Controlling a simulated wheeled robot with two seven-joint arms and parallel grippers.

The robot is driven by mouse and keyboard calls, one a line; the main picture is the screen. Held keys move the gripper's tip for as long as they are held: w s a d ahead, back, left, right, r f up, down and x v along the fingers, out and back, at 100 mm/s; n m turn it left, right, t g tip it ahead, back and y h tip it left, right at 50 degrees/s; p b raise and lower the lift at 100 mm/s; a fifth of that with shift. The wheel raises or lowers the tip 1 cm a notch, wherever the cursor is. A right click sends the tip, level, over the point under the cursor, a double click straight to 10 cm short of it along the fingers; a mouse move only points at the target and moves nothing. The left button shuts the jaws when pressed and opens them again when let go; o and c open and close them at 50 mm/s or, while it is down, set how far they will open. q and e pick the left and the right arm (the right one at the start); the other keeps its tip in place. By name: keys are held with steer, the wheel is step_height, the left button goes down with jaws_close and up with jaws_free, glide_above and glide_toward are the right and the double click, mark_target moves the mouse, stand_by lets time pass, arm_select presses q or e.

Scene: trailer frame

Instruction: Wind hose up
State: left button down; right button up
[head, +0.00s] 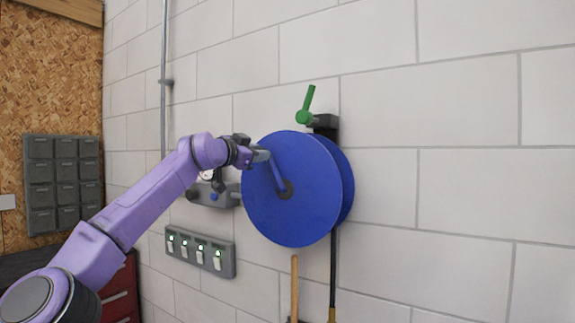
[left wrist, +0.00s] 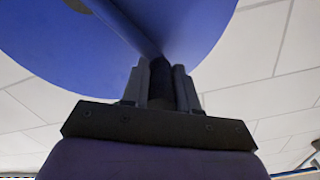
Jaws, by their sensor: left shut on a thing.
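A blue hose reel (head: 290,200) hangs on the white block wall, with its round face toward me. A blue crank arm (head: 277,175) runs from the dark hub (head: 285,190) up and left. My left gripper (head: 262,156) is at the outer end of this crank, at the reel's upper left. In the left wrist view, the fingers (left wrist: 160,85) are shut around a dark handle (left wrist: 160,72) at the end of the blue crank arm (left wrist: 130,25). My right gripper is not in view.
A green lever (head: 307,105) on a dark valve sits above the reel. A grey switch panel (head: 200,252) and a gauge unit (head: 212,192) are on the wall to the left. A wooden handle (head: 294,285) stands below. Grey bins (head: 62,180) hang far left. The right wall is clear.

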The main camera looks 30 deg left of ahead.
arm_select(q)
steer(key=shift+a+f+n+b, duration=0.35)
steer(key=shift+a+f+n, duration=0.25)
steer(key=shift+a+f, duration=0.1)
steer(key=a+f+n+b, duration=0.1)
steer(key=a+f+b, duration=0.1)
steer(key=f, duration=0.1)
steer(key=a+f+n+b, duration=0.1)
steer(key=a+f+b, duration=0.1)
steer(key=b, duration=0.1)
steer(key=shift+a+f, duration=0.2)
steer(key=shift+f, duration=0.2)
steer(key=shift+a+f+b, duration=0.2)
steer(key=shift+f+b, duration=0.65)
steer(key=shift+b, duration=0.15)
steer(key=shift+a+f+b, duration=0.15)
steer(key=shift+f+b, duration=0.7)
steer(key=shift+b, duration=0.15)
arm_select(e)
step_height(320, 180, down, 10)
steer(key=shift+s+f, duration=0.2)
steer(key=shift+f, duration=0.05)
arm_select(q)
steer(key=c, duration=0.9)
jaws_free()
steer(key=shift+o, duration=0.2)
